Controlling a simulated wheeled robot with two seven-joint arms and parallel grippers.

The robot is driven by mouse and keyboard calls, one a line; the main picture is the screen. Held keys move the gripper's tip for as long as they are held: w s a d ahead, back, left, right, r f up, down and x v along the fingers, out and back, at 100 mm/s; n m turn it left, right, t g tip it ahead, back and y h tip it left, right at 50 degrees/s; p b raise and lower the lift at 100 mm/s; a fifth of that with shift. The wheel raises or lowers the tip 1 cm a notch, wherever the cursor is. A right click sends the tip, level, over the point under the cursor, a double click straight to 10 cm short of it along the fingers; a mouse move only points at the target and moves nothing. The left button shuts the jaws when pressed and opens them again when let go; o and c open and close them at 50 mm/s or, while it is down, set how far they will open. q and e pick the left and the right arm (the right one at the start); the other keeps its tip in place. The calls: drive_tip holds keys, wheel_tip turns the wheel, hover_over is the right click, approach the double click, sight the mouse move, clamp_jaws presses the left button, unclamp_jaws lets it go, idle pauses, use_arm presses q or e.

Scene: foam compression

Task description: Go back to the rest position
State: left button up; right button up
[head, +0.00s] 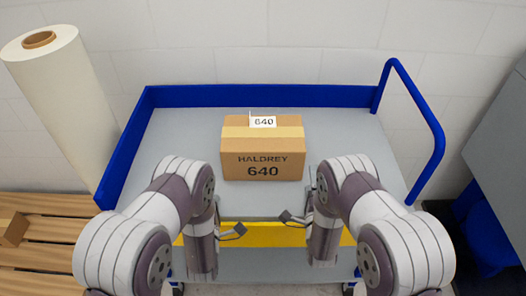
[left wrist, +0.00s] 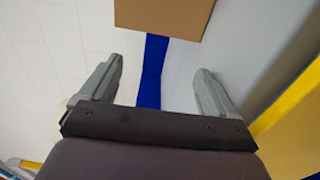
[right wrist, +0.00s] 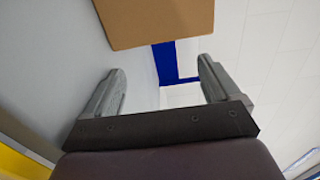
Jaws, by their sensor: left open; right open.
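My left gripper (head: 232,232) and right gripper (head: 293,218) show low in the middle of the head view, on the near side of the cart, partly hidden by my forearms. Both are empty; their fingers stand apart in the left wrist view (left wrist: 155,85) and the right wrist view (right wrist: 160,85). A closed brown cardboard box (head: 262,167), marked HALDREY 640, sits upright on the grey cart top (head: 185,130). It is apart from both grippers and farther off. Its edge also shows at the top of the left wrist view (left wrist: 165,15) and right wrist view (right wrist: 155,20).
The cart has a blue rim (head: 255,95), a blue handle (head: 425,115) at right and a yellow front edge (head: 262,235). A large white roll (head: 62,100) stands at left near a wooden pallet (head: 45,230). A grey panel (head: 500,140) is at right. The cart top beside the box is clear.

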drive_tip(key=s, duration=0.3)
drive_tip(key=shift+s, duration=0.25)
